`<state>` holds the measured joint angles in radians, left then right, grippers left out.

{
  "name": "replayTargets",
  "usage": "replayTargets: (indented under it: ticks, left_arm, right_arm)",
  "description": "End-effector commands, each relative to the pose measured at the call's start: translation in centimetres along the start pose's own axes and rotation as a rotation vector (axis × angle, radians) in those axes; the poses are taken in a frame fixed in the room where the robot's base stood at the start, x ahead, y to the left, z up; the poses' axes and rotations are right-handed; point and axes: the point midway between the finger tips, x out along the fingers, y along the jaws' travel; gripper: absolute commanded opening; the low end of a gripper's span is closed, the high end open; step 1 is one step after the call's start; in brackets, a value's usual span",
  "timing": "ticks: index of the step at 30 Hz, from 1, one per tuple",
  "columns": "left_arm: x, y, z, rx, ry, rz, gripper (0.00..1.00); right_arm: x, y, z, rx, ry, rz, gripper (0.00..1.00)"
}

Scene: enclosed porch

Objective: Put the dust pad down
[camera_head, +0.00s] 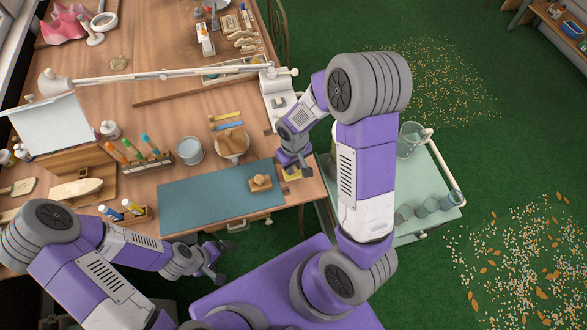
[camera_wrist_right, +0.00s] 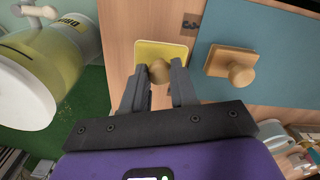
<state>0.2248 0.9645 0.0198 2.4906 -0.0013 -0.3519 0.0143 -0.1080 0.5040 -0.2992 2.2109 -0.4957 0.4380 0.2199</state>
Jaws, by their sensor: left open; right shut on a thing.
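The dust pad, a yellow square with a round wooden knob, shows in the wrist view (camera_wrist_right: 174,50). My right gripper (camera_wrist_right: 158,76) is shut on its knob. In the head view my right gripper (camera_head: 294,164) holds the pad (camera_head: 292,176) at the bare wood strip right of the blue mat. I cannot tell whether the pad touches the table. A second pad, wooden with a knob (camera_head: 260,182), sits on the mat's right end; it also shows in the wrist view (camera_wrist_right: 231,64). My left gripper (camera_head: 217,262) is open and empty, off the table's front edge.
The blue mat (camera_head: 205,194) is mostly clear. A wooden bowl (camera_head: 232,144), a glass jar (camera_head: 189,150) and a rack of colored tubes (camera_head: 140,163) stand behind it. A pale green cart (camera_head: 425,165) with glass vessels stands right of the table.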

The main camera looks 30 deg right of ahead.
Motion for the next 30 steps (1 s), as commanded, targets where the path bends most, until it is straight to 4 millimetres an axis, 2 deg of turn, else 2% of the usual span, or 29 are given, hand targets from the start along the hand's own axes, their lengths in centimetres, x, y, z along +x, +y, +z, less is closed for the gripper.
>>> replayTargets:
  ticks: [3,5,17,18,22,30]
  left_arm:
    - [0.6,-0.2,0.0,0.000,0.000,0.000,0.96]
    - [0.7,-0.3,0.0,0.000,0.000,0.000,0.96]
    - [1.1,-0.4,-0.1,0.000,0.000,0.000,0.96]
    - [1.0,-0.4,-0.1,0.000,0.000,0.000,0.96]
    - [0.9,-0.4,-0.1,0.000,0.000,0.000,0.96]
    - [0.9,-0.3,-0.1,0.000,0.000,0.000,0.96]
  right_arm:
    - [2.1,0.0,0.1,0.000,-0.004,0.001,0.00]
    - [2.7,0.0,0.1,0.001,-0.004,0.001,0.00]
    - [3.3,0.0,0.0,0.001,0.000,0.000,0.00]
    - [3.1,0.0,0.0,0.001,0.000,0.000,0.33]
    - [3.1,0.0,0.0,0.001,-0.001,0.000,0.53]
    - [3.0,0.0,0.0,0.001,-0.001,0.000,0.53]
